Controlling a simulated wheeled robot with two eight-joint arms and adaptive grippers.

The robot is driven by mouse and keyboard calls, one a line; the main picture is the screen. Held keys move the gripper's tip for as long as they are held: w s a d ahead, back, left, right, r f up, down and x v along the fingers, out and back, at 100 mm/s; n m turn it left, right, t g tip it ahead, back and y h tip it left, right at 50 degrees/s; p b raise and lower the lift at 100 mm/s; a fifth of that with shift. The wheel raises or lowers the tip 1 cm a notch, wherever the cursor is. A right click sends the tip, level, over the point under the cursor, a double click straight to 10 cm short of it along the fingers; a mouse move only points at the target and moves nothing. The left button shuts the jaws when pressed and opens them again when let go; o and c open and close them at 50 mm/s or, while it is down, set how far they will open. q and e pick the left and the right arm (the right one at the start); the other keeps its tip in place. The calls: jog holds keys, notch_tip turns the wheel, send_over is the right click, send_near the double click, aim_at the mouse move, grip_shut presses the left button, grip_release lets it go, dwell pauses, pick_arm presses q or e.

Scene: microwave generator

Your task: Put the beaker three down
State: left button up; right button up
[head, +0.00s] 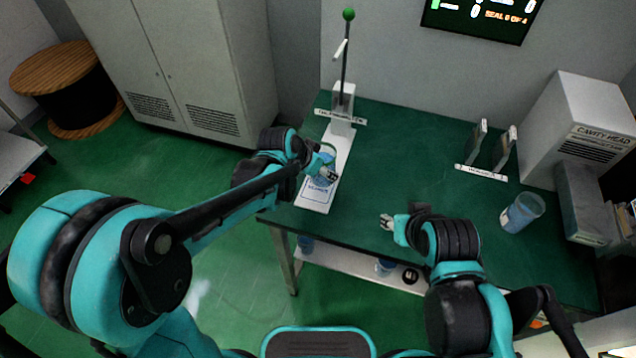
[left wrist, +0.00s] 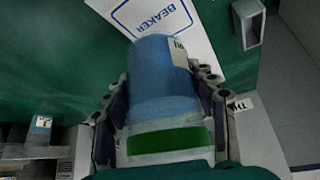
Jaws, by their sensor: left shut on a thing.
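My left gripper (head: 326,173) is shut on a blue beaker (head: 321,180), over the white plate (head: 312,201) at the table's left edge. In the left wrist view the beaker (left wrist: 160,75) sits between both fingers, with a green band (left wrist: 168,141) and a partly turned label whose number I cannot read. Its far end overlaps the edge of the plate's printed BEAKER outline (left wrist: 160,14). I cannot tell whether it touches the plate. My right gripper (head: 387,222) is above the table's front edge, apart from any beaker; its finger opening is unclear.
A stand with a green-knobbed rod (head: 347,40) rises behind the plate. Another blue beaker (head: 522,212) stands at the table's right. Two upright plates (head: 490,146) and the cavity head box (head: 580,125) are at the back right. The table middle (head: 410,160) is clear.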

aim_at(318, 179)
pick_arm(q)
jog(key=shift+s+a+f, duration=0.15)
jog(key=shift+a+f, duration=0.25)
jog(key=shift+a, duration=0.15)
jog(key=shift+f+b, duration=1)
jog(key=shift+f, duration=0.85)
jog(key=shift+f, duration=0.25)
jog(key=o, duration=1.5)
jog(key=shift+r, duration=0.1)
